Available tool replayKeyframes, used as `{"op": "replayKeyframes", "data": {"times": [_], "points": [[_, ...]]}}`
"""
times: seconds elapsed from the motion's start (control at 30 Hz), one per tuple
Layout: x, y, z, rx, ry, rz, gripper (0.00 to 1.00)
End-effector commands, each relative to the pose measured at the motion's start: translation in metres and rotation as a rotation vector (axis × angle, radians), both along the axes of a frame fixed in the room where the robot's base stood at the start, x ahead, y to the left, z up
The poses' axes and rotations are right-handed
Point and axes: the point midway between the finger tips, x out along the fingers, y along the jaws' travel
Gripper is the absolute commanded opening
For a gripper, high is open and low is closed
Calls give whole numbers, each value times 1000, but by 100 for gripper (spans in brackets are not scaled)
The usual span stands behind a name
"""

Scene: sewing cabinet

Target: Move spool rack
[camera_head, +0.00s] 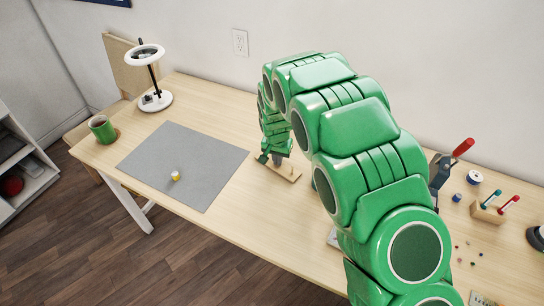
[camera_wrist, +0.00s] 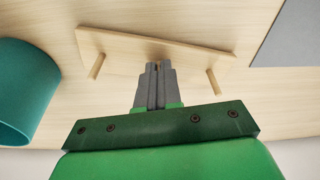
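The spool rack is a pale wooden board with short pegs. In the head view the spool rack (camera_head: 285,171) shows partly from behind my arm, just right of the grey mat. In the wrist view the spool rack (camera_wrist: 130,42) lies across the upper middle, with a peg near each end. My gripper (camera_wrist: 158,68) has its grey fingers close together at the middle of the rack, around what looks like a middle peg, mostly hidden. In the head view my gripper (camera_head: 266,158) is at the rack's left end. I cannot tell whether the rack is lifted.
A grey mat (camera_head: 185,160) holds a small yellow spool (camera_head: 175,176). A lamp (camera_head: 155,100) and green mug (camera_head: 102,128) stand at the left. A teal round container (camera_wrist: 25,90) is close beside the rack. A screwdriver block (camera_head: 487,211) and small items lie at the right.

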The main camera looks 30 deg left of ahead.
Motion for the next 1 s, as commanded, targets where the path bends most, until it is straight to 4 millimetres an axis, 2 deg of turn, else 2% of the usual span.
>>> {"op": "replayKeyframes", "data": {"times": [0.47,0.7,1.0], "points": [[0,-6,0,1,-1,1,0],[0,-6,0,1,-1,1,34],[0,-6,1,1,-1,1,34]]}}
